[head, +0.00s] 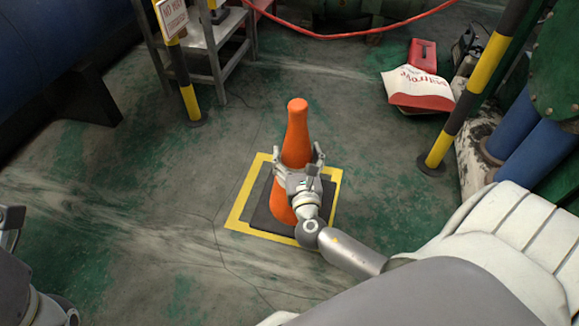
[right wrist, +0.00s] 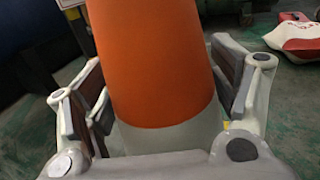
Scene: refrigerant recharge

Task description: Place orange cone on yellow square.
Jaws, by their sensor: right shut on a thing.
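The orange cone (head: 297,130) stands upright with its dark square base (head: 262,213) inside the yellow square (head: 239,209) marked on the floor. The base looks slightly turned and covers most of the square's middle; its right side is partly hidden by my arm. My right gripper (head: 298,170) is shut on the cone at about mid-height. In the right wrist view the cone's orange body (right wrist: 155,60) and a pale band rise between the two fingers. At the left edge of the head view, part of my left gripper (head: 10,222) shows; its fingers are mostly cut off.
A yellow-black post with a sign (head: 185,85) and a grey metal stand (head: 210,60) are at the back left. Another yellow-black post (head: 465,100) is at the right. A red and white bag (head: 418,90) lies at the back right. Floor left of the square is clear.

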